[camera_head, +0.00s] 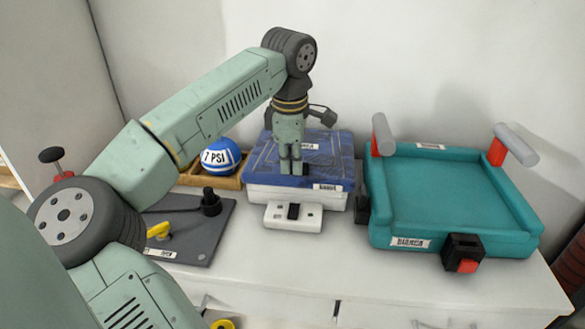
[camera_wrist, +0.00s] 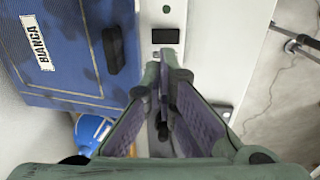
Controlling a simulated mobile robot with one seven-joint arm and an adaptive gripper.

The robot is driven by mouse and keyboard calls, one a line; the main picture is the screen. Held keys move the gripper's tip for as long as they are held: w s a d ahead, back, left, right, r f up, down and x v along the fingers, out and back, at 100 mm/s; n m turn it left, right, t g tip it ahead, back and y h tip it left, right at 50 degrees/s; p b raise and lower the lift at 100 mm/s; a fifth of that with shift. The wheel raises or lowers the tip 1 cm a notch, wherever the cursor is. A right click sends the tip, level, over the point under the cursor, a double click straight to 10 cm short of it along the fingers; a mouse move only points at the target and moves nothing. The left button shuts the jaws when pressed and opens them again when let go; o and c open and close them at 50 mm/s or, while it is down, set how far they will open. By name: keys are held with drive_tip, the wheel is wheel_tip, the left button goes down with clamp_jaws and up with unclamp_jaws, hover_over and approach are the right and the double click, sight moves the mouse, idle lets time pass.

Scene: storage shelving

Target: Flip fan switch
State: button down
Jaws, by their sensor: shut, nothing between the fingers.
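No fan can be plainly made out. A white block with a dark rectangular rocker (camera_head: 293,212) juts out at the front of the blue-topped box (camera_head: 335,150); a dark rectangle on a white strip (camera_wrist: 166,36), probably the same rocker, shows in the wrist view. A black housing with a red switch (camera_head: 466,265) is on the front of the teal tray (camera_head: 450,190). My gripper (camera_head: 291,172) points down over the front part of the blue-topped box, shut and empty. Its closed tips (camera_wrist: 168,66) lie just below the dark rectangle in the wrist view; the height gap is unclear.
A blue ball (camera_head: 220,156) marked "7 PSI" sits in a wooden holder left of the blue-topped box. A dark board (camera_head: 190,222) with a yellow key-like piece (camera_head: 159,230) lies at front left. Grey handles on red posts stick up from the teal tray.

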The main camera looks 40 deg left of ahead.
sight(293, 211)
drive_tip(key=f+p, duration=0.1)
drive_tip(key=f, duration=0.2)
drive_tip(key=w+f, duration=0.1)
drive_tip(key=f, duration=0.3)
drive_tip(key=f+p, duration=0.1)
drive_tip(key=f, duration=0.3)
drive_tip(key=shift+w+a+f+p, duration=0.2)
drive_tip(key=shift+a+f+p, duration=0.05)
drive_tip(key=shift+a+p, duration=0.15)
drive_tip(key=shift+f, duration=0.1)
drive_tip(key=shift+w+a+f+b, duration=0.1)
drive_tip(key=shift+f+b, duration=0.3)
drive_tip(key=shift+b, duration=0.45)
drive_tip(key=shift+r, duration=0.15)
drive_tip(key=shift+s, duration=0.25)
drive_tip(key=shift+s+d+b, duration=0.35)
drive_tip(key=shift+s+d, duration=0.1)
drive_tip(key=shift+w, duration=0.1)
